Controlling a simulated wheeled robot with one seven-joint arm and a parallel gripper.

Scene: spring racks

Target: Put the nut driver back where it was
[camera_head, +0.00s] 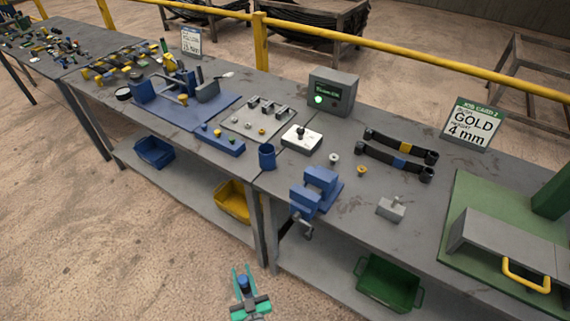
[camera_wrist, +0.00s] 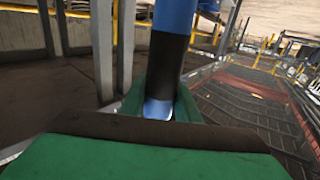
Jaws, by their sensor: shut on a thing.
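The nut driver, with a blue handle (camera_wrist: 177,14), a black section and a shiny metal part below, stands between my green gripper fingers (camera_wrist: 160,105) in the wrist view. Its lower end is hidden by my gripper. In the head view my gripper (camera_head: 245,284) is low in front of the bench, over the floor, shut on the nut driver, whose blue end (camera_head: 243,281) shows between the fingers. It is apart from the bench and everything on it.
The grey bench (camera_head: 345,215) holds a blue cup (camera_head: 267,157) near its front edge, a blue vise (camera_head: 316,190), a blue block (camera_head: 219,140) and a control box (camera_head: 333,92). Yellow (camera_head: 232,202) and green (camera_head: 388,284) bins sit on the lower shelf. Open floor lies at left.

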